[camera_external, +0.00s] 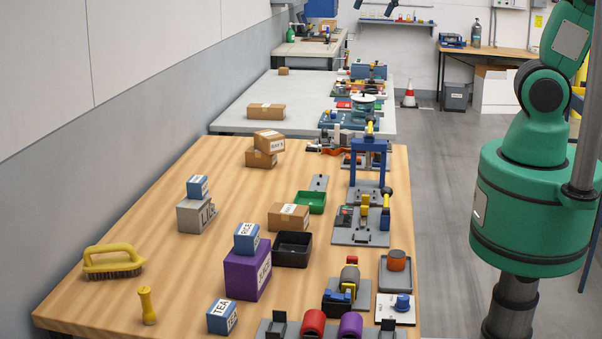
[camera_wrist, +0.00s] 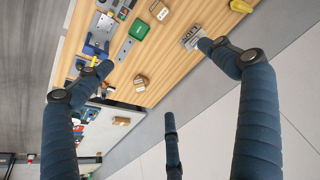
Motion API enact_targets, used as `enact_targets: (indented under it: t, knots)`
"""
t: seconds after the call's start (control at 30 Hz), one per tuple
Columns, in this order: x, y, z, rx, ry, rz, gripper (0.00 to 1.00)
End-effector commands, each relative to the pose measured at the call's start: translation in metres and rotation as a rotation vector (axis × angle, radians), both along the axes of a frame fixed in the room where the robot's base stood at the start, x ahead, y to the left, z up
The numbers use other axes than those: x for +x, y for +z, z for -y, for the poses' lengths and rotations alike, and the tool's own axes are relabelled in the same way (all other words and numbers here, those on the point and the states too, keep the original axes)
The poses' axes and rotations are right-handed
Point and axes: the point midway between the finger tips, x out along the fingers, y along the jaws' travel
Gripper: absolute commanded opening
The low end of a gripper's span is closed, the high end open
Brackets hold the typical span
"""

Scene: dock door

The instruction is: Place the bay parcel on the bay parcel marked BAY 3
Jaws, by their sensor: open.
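Several brown cardboard parcels with white labels are in view, and their bay numbers are too small to read surely. One parcel (camera_external: 268,140) rests turned and slightly tilted on another parcel (camera_external: 260,159) at the wooden table's back left; this pair also shows in the wrist view (camera_wrist: 140,82). A third parcel (camera_external: 288,217) stands mid-table by the green tray. A fourth parcel (camera_external: 266,112) lies on the grey table behind and also shows in the wrist view (camera_wrist: 121,121). My gripper (camera_wrist: 155,58) is open and empty, its dark blue fingers spread high above the tables.
The wooden table (camera_external: 180,265) also holds a green tray (camera_external: 310,202), a black tray (camera_external: 292,249), a purple box (camera_external: 247,274), a grey block (camera_external: 195,214) and a yellow brush (camera_external: 113,261). Fixtures crowd its right edge. Bare wood surrounds the stacked parcels.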

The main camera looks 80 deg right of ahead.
Motion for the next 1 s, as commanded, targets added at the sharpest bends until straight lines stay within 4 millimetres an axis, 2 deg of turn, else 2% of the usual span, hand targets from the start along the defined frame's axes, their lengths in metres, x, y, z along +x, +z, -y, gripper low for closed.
enact_targets:
  t: [0.1, 0.4, 0.6, 0.8, 1.0]
  knots:
    - [-0.03, -0.001, -0.015, -0.005, 0.032, 0.023, 0.95]
    - [-0.099, -0.016, -0.043, -0.02, 0.112, 0.074, 0.95]
    - [-0.135, -0.03, -0.055, -0.025, 0.155, 0.1, 0.95]
    - [-0.151, -0.039, -0.06, -0.028, 0.175, 0.113, 0.95]
    - [-0.154, -0.04, -0.061, -0.029, 0.18, 0.114, 0.95]
